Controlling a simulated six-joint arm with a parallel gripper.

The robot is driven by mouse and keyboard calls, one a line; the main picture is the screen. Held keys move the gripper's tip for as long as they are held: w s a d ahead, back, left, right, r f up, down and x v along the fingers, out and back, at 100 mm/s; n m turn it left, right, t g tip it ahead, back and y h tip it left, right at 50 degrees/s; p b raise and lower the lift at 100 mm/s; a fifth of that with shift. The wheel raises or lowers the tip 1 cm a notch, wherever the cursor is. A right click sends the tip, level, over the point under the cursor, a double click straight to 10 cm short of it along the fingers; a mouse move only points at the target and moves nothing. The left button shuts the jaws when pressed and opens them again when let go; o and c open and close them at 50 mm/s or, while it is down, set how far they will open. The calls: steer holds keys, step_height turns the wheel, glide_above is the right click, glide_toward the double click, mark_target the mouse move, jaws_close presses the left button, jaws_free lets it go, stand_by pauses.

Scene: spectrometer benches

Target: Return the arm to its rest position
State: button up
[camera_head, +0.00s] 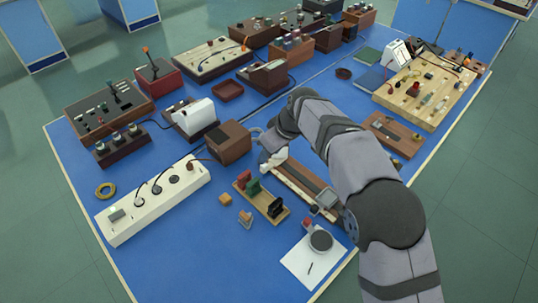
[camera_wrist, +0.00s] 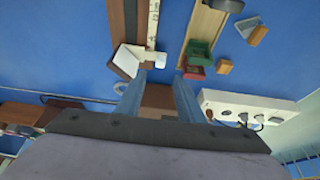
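My arm (camera_head: 375,190) reaches from the lower right over the blue bench, bent at its far end. My gripper (camera_wrist: 160,84) shows in the wrist view with its two bluish fingers apart and nothing visible between them. A brown box lies beyond and below the fingers there. In the head view the gripper is mostly hidden behind my arm, over the middle of the bench near a wooden rail (camera_head: 300,185) and a brown box (camera_head: 229,141). A white piece (camera_wrist: 150,58) lies close ahead of the fingertips. The rest position itself is not marked in either view.
The blue bench (camera_head: 170,225) is crowded. A white power strip (camera_head: 152,202) lies left, a wooden board with red, green and black holders (camera_head: 261,197) in front, and white paper (camera_head: 312,262) near the front edge. Instruments stand along the back; a pegged board (camera_head: 425,92) is at right.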

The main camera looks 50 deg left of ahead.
steer(key=shift+w, duration=0.1)
stand_by(0.3)
steer(key=w+d+r+m+t+h+p, duration=0.1)
steer(key=w+d+m, duration=0.3)
steer(key=d, duration=0.5)
steer(key=w+d+r+m+p, duration=0.1)
steer(key=w+d+r+m, duration=0.1)
steer(key=w+d, duration=0.6)
steer(key=s+d+m+h, duration=0.15)
steer(key=d+m, duration=0.35)
steer(key=d, duration=1.1)
steer(key=s+d+f+m+h, duration=0.1)
steer(key=s+d+m, duration=0.2)
steer(key=s+d, duration=0.5)
steer(key=s+d+f+m+g+h, duration=0.1)
steer(key=s+d+m, duration=0.3)
steer(key=s+d, duration=0.5)
steer(key=d+f, duration=0.1)
steer(key=d, duration=0.5)
steer(key=shift+s+d, duration=0.25)
steer(key=shift+s, duration=0.05)
